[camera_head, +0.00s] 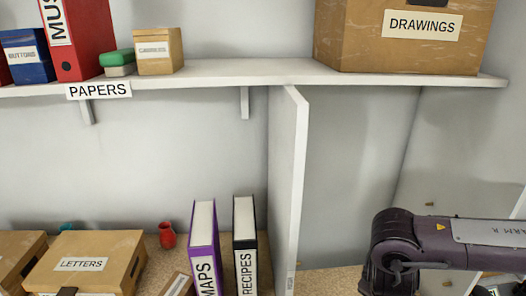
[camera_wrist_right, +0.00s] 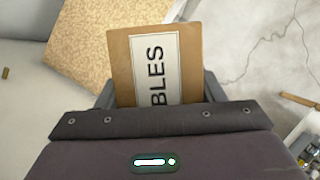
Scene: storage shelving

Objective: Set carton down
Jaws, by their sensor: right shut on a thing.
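A brown carton (camera_wrist_right: 122,62) with a white label ending in "BLES" shows in the right wrist view. My right gripper (camera_wrist_right: 160,92) is shut on it, with a dark finger on each side. The carton's lower part is hidden behind the gripper body. In the head view my right arm enters at the lower right, and neither its fingertips nor the carton can be seen there. My left gripper is in neither view.
A speckled tan surface (camera_wrist_right: 110,25) lies beyond the carton. A white upright divider (camera_head: 288,180) stands left of my right arm. Purple MAPS (camera_head: 204,250) and black RECIPES (camera_head: 245,250) binders and a LETTERS box (camera_head: 110,245) stand left of it. Above, a white shelf (camera_head: 260,72) holds a DRAWINGS box (camera_head: 350,50).

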